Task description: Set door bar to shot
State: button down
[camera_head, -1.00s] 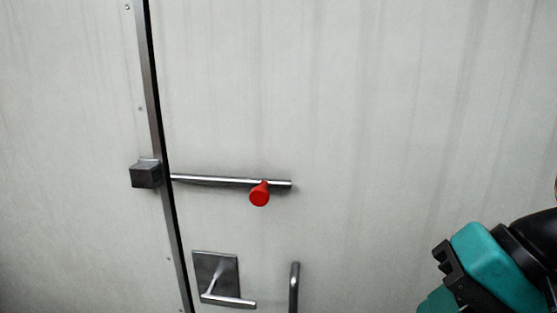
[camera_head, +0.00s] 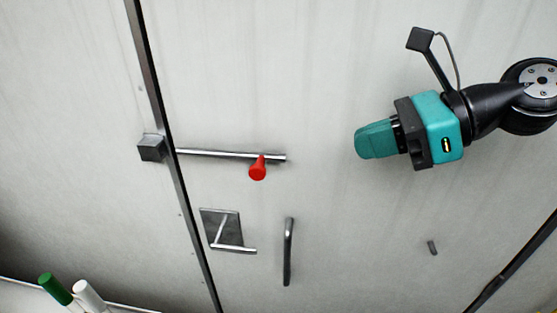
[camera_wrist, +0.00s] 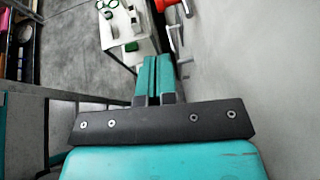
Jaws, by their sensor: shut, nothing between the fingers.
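The door bar (camera_head: 225,154) is a thin metal rod lying nearly level on the pale door, with a red knob (camera_head: 258,172) near its right end. A dark keeper block (camera_head: 151,148) sits left of the door seam. The bar's left end stops at the right side of the seam, apart from the block. My gripper (camera_head: 362,141) is shut and empty, to the right of the knob and clear of it, pointing left. Its teal fingers also show together in the wrist view (camera_wrist: 152,78).
Below the bar are a lever latch on a plate (camera_head: 222,230) and an upright grab handle (camera_head: 288,252). A small dark peg (camera_head: 432,247) is at lower right. Green and white rolls (camera_head: 55,288) stand at lower left. The door between knob and gripper is clear.

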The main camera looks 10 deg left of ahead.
aim_at(265, 171)
jog(key=p+x, duration=0.4)
jog(key=x, duration=1)
